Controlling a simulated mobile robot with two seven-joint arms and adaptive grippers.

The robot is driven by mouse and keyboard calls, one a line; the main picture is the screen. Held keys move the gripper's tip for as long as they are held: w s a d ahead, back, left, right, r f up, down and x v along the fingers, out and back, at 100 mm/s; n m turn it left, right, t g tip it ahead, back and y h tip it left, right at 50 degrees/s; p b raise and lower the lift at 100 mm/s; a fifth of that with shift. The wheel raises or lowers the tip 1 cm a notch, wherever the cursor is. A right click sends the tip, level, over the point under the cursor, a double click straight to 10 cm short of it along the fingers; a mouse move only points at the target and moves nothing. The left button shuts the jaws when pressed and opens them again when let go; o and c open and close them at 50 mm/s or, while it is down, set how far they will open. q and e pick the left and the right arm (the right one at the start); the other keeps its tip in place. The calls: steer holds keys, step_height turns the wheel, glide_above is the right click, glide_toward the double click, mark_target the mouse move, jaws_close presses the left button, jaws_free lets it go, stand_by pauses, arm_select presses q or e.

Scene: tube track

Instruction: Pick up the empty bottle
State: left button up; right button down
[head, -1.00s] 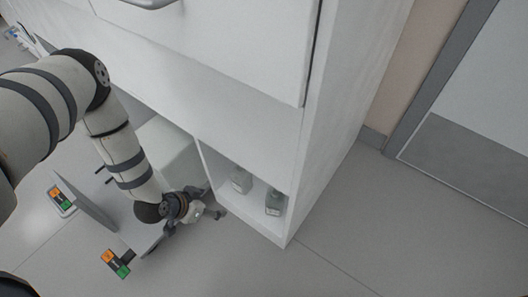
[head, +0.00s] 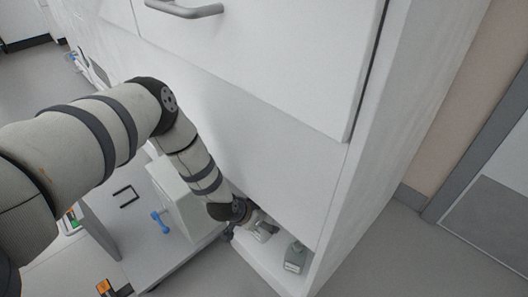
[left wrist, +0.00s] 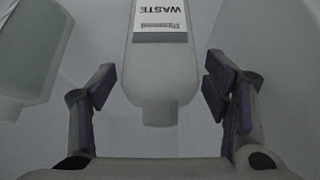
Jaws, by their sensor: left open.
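My left gripper (head: 266,230) reaches into the low open shelf of the white cabinet, with its fingers open. In the left wrist view, a pale bottle labelled "WASTE" (left wrist: 152,80) appears neck-down in the picture between the two spread fingers (left wrist: 160,95), with gaps on both sides. A second grey-green bottle (left wrist: 30,60) is at the left edge of that view, partly cut off. In the head view one bottle (head: 295,257) stands on the shelf right of the gripper; the other is mostly hidden by the gripper. I cannot tell whether either bottle is empty.
The cabinet side wall (head: 385,150) rises close to the right of the shelf, and a drawer front (head: 270,60) is above. A low white cart (head: 150,235) with a blue-handled item (head: 160,221) stands left of the shelf. Floor at lower right is clear.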

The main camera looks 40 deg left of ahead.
arm_select(q)
steer(key=shift+r, duration=0.1)
steer(key=c, duration=1.2)
